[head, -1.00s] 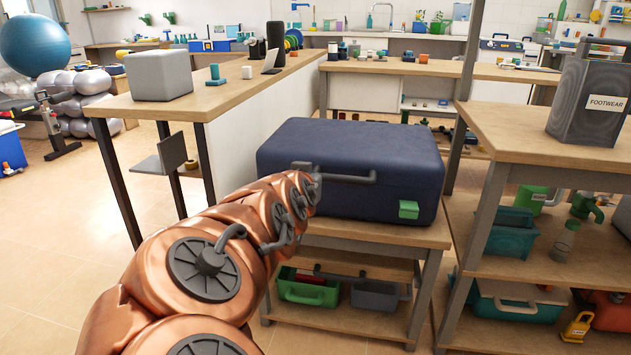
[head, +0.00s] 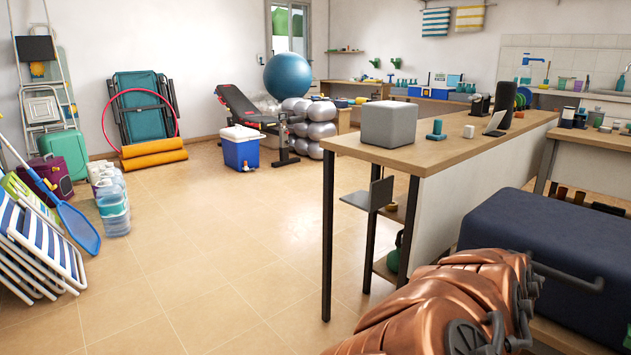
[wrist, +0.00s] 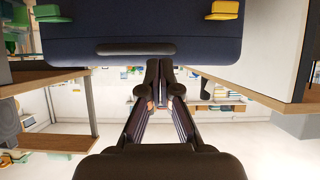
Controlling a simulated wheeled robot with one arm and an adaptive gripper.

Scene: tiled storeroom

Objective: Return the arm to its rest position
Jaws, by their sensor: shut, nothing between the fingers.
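My copper-coloured arm shows at the lower right of the head view, reaching toward a dark blue case (head: 545,235). My gripper (wrist: 160,72) shows in the wrist view with its fingers together and nothing between them. The picture there looks upside down. The case (wrist: 130,25) fills the top of the wrist view, with a dark handle bar along its edge close to the fingertips. I cannot tell whether the fingers touch the case. The fingers cannot be made out in the head view.
A wooden counter (head: 455,150) with a grey block (head: 388,123) stands beside the case. Open tiled floor (head: 220,240) lies to the left. Folded striped chairs (head: 40,240), water bottles (head: 112,205) and a blue cooler (head: 241,148) stand farther left and back.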

